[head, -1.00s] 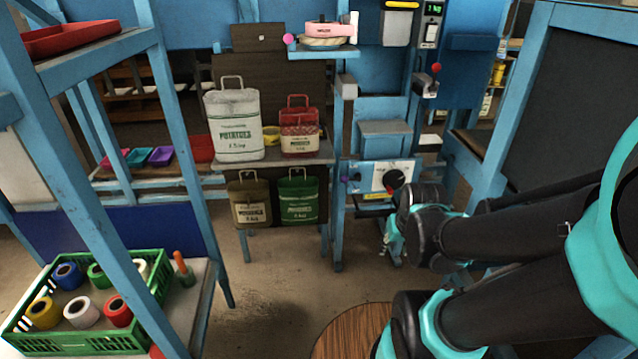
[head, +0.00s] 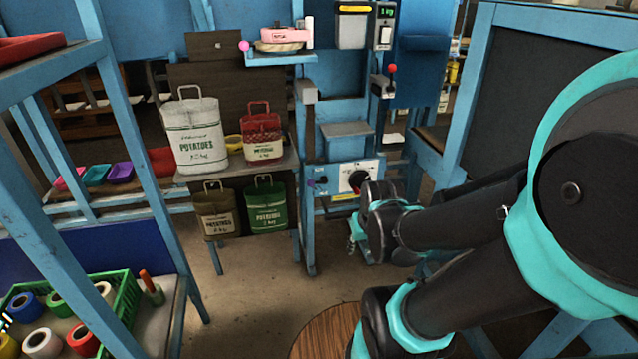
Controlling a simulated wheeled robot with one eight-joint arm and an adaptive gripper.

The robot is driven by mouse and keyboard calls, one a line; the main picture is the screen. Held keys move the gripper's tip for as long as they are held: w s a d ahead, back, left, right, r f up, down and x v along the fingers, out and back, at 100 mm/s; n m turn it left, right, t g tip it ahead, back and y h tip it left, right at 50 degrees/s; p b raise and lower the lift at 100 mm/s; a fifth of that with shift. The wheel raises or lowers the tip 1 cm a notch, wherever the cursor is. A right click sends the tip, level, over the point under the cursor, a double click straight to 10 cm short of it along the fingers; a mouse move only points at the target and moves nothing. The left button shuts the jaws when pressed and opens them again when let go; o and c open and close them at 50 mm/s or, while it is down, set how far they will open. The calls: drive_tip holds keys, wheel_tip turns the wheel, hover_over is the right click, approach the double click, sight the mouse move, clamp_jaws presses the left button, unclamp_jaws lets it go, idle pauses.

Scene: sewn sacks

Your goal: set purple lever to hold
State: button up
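A small purple knob (head: 322,180), which looks like the end of the purple lever, shows at the left of a white-faced panel (head: 340,172) on the blue frame. The lever's shaft and any hold marking are too small to make out. My arm reaches in from the right, and its dark wrist end is just right of and below the panel, covering its lower right part. My gripper's fingers cannot be made out behind the wrist. I cannot tell whether they touch anything.
A red-and-black dial knob (head: 356,180) is on the panel. A red-ball lever (head: 391,69) and a pink ball (head: 244,46) are higher up. A white potato sack (head: 194,132) and a red sack (head: 261,134) stand on a shelf left of the panel. A green crate (head: 125,305) is lower left.

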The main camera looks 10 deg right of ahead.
drive_tip(key=shift+y, duration=0.7)
drive_tip(key=w+r, duration=0.1)
drive_tip(key=w, duration=0.2)
drive_tip(key=w+a+r, duration=0.1)
drive_tip(key=w, duration=0.2)
drive_tip(key=w+r, duration=0.1)
drive_tip(key=w, duration=0.3)
drive_tip(key=shift+w+a+r, duration=0.1)
drive_tip(key=shift+a, duration=0.1)
clamp_jaws()
drive_tip(key=w+d+f+t+y, duration=0.1)
drive_tip(key=w+f+y, duration=0.1)
drive_tip(key=w, duration=1.7)
drive_tip(key=w+d+f+t+y, duration=0.1)
drive_tip(key=w+f+y, duration=0.1)
drive_tip(key=w, duration=1.7)
drive_tip(key=shift+w+f+m+t, duration=0.15)
drive_tip(key=shift+m+t, duration=0.15)
drive_tip(key=shift+t, duration=0.1)
